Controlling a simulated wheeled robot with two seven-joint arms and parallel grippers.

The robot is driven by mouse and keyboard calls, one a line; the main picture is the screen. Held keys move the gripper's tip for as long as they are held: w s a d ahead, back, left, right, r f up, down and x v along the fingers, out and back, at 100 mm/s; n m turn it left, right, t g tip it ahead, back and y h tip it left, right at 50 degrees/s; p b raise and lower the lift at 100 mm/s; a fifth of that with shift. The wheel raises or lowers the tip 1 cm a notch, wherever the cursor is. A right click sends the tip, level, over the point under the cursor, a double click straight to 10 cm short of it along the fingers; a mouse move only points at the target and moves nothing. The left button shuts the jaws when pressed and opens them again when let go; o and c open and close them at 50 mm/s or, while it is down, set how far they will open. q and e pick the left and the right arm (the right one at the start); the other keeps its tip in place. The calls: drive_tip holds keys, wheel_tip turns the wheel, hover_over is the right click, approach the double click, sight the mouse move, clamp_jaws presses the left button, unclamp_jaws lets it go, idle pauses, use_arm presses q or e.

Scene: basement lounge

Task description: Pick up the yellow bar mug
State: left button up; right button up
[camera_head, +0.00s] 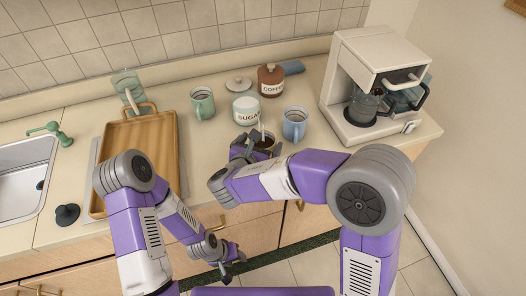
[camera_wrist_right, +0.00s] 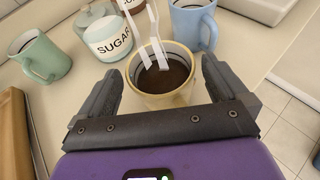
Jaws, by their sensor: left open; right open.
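The yellow mug (camera_wrist_right: 165,101), filled with something dark, stands upright on the counter in the right wrist view. White stick-like pieces (camera_wrist_right: 155,38) rise at its opening. My right gripper (camera_wrist_right: 161,72) is open, with one finger on each side of the mug; I cannot tell whether either finger touches it. In the head view my right gripper (camera_head: 254,145) is at the mug, which is mostly hidden behind it. My left gripper (camera_head: 231,266) is open and empty, low in front of the cabinets.
A blue mug (camera_head: 294,124) stands close right of the yellow mug. The sugar jar (camera_head: 246,113), coffee jar (camera_head: 271,82) and green mug (camera_head: 203,104) stand behind and left. A wooden tray (camera_head: 166,150) lies left; a coffee maker (camera_head: 345,70) stands right.

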drive_tip(key=shift+x, duration=1.25)
drive_tip(key=shift+s, duration=0.1)
drive_tip(key=c, duration=1.3)
